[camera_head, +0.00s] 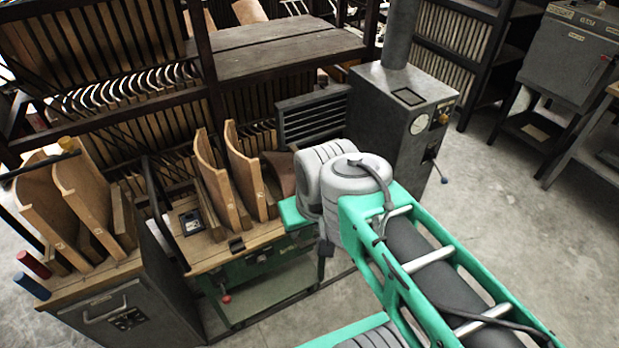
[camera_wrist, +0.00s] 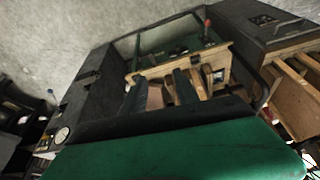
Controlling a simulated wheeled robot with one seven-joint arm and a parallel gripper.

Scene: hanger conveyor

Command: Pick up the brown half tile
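A dark brown curved piece (camera_head: 280,172), seemingly the brown half tile, stands at the right end of a wood-topped bench (camera_head: 205,252), partly hidden by my green and grey arm. In the wrist view a brownish piece (camera_wrist: 155,97), likely the same tile, shows between two dark fingers of my gripper (camera_wrist: 159,75). The fingers stand apart, so my gripper looks open. I cannot tell whether they touch the tile or only reach in front of it. In the head view my gripper is hidden behind the arm.
Two lighter curved wooden pieces (camera_head: 243,170) stand upright on the bench just left of the brown one. A cabinet (camera_head: 125,308) with more curved pieces is at left. A grey machine (camera_head: 405,115) stands behind my arm. Floor (camera_head: 540,235) at right is clear.

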